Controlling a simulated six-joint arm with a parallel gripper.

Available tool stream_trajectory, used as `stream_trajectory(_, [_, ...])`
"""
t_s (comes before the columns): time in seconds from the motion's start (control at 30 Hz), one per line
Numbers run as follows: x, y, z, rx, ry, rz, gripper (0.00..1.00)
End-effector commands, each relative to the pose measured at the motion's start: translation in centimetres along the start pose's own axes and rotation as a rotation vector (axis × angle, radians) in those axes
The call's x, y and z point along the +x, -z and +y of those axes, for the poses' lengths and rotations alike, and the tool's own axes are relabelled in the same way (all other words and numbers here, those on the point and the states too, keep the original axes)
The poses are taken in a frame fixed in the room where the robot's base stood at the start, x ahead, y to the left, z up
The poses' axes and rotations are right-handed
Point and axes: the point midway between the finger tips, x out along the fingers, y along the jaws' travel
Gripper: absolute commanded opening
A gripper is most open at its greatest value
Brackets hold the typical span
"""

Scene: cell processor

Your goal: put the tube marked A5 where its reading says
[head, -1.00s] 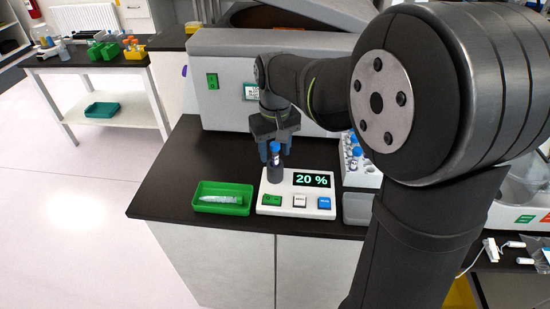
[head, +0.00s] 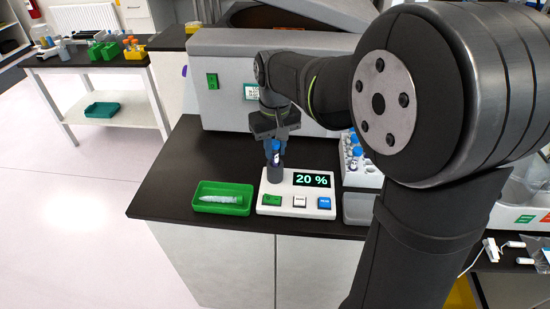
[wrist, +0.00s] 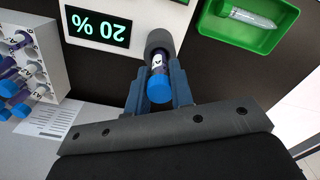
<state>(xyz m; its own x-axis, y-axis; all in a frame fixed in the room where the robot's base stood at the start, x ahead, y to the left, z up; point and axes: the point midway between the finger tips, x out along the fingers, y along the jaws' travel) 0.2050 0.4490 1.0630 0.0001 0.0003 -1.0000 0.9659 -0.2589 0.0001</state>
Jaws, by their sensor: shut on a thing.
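A blue-capped tube (wrist: 159,84) with a white label stands upright in the dark round well (head: 275,173) of the white reader (head: 264,188). Part of its label shows what looks like an A; the rest cannot be read. The reader's display (head: 312,180) says 20 %. My gripper (wrist: 158,92) is shut on this tube from above, its blue fingers on either side near the cap. In the head view, my gripper (head: 275,146) is over the well. The tube's lower end is hidden in the well.
A green tray (head: 223,208) left of the reader holds one tube lying flat. A grey tray (head: 357,209) is at the right. A white rack (head: 361,178) holds several blue-capped tubes. A large grey machine (head: 225,85) stands behind.

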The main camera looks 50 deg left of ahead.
Motion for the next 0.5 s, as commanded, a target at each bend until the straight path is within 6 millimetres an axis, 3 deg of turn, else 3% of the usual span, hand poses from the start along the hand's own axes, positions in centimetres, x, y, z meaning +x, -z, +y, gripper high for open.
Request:
stream_trajectory(0.33, [-1.0,0.0,0.0,0.000,0.000,0.000,0.00])
stream_trajectory(0.5, [-2.7,0.0,0.0,0.000,0.000,0.003,0.00])
